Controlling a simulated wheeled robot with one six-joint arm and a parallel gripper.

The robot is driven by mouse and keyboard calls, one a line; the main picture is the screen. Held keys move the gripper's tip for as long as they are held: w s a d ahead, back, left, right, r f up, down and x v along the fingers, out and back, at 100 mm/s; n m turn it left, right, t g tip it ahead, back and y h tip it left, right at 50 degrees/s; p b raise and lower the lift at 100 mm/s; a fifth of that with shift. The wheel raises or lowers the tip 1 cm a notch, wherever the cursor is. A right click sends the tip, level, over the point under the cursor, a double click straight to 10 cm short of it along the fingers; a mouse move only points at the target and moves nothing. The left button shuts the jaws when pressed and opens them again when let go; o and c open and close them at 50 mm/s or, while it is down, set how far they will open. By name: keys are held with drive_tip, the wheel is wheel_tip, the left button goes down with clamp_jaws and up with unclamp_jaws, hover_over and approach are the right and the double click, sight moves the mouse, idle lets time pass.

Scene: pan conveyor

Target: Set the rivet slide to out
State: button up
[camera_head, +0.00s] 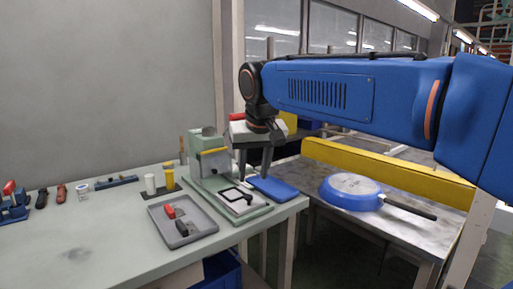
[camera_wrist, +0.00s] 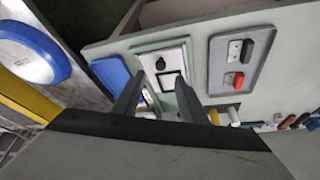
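A pale green riveting machine (camera_head: 212,160) stands at the right end of the workbench. On its base lies a light plate with a black square frame and a dark knob, which looks like the rivet slide (camera_head: 238,199). The slide also shows in the wrist view (camera_wrist: 172,58), between and beyond my fingers. My gripper (camera_head: 254,176) hangs above the slide, pointing down. In the wrist view its two fingers (camera_wrist: 158,92) are apart with nothing held between them. I cannot tell whether either finger touches the knob; the fingers partly cover the machine.
A grey tray (camera_head: 158,213) with red and black parts lies left of the slide. A blue pad (camera_head: 272,188) lies just right of it. A blue pan (camera_head: 345,196) rests on a metal table before a yellow rail (camera_head: 390,172). Yellow and white cylinders (camera_head: 169,181) stand behind the tray.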

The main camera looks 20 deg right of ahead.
drive_tip(key=v, duration=0.8)
drive_tip(key=shift+s+r, duration=0.15)
drive_tip(key=shift+r, duration=0.1)
drive_tip(key=s+d+f, duration=0.1)
drive_tip(key=s+f, duration=0.5)
drive_tip(key=f, duration=0.4)
drive_tip(key=s+d+f+n, duration=0.1)
drive_tip(key=s+f, duration=0.5)
drive_tip(key=f, duration=0.4)
drive_tip(key=s+d+f, duration=0.1)
drive_tip(key=s+f, duration=0.5)
drive_tip(key=f, duration=0.4)
drive_tip(key=shift+d+n+y, duration=0.2)
drive_tip(key=shift+n+y, duration=0.1)
drive_tip(key=shift+o, duration=0.6)
